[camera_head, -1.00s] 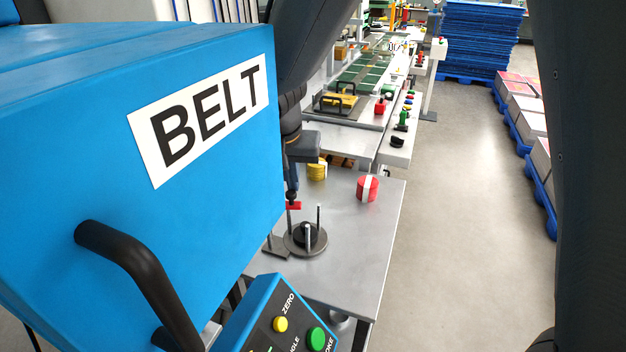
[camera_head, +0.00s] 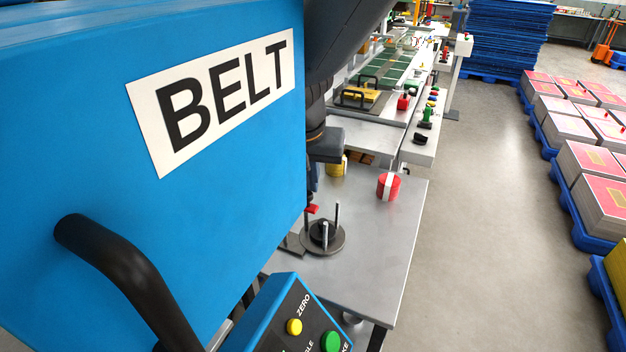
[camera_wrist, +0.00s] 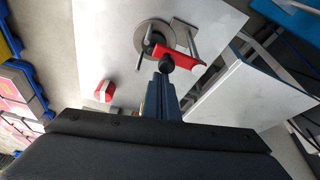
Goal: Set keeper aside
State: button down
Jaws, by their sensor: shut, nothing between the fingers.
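A small red bar-like piece (camera_wrist: 183,59), which may be the keeper, lies just beyond my fingertips in the wrist view. Its red edge (camera_head: 313,209) also shows in the head view, beside the blue machine. My gripper (camera_wrist: 166,75) is shut and empty, with its blue-grey fingers pointing at the red piece. A black round knob sits at the fingertips; I cannot tell whether they touch it. A round grey base (camera_head: 337,246) with upright posts stands on the metal table (camera_head: 375,240), and shows partly behind the red piece in the wrist view (camera_wrist: 142,32).
A large blue machine (camera_head: 80,150) marked BELT covers the left side, with a black handle and a button panel (camera_head: 290,320). A red-and-white cylinder (camera_head: 388,186) and a yellow one (camera_head: 337,168) stand on the table.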

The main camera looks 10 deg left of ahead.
notch_tip(320, 180, up, 7)
jog(key=p, duration=0.5)
send_over(309, 210)
jog(key=shift+r, duration=0.15)
jog(key=s+d+f+g, duration=0.1)
jog(key=s+d+f, duration=0.2)
jog(key=d, duration=0.6)
jog(key=s+d+f+b, duration=0.1)
jog(key=s+d+f, duration=0.1)
jog(key=d, duration=0.7)
jog(key=s+d+f+g+b, duration=0.1)
jog(key=s+d+f, duration=0.2)
jog(key=d, duration=0.7)
jog(key=shift+s+f+n+g, duration=0.3)
jog(key=shift+f, duration=0.65)
jog(key=shift+a, duration=0.15)
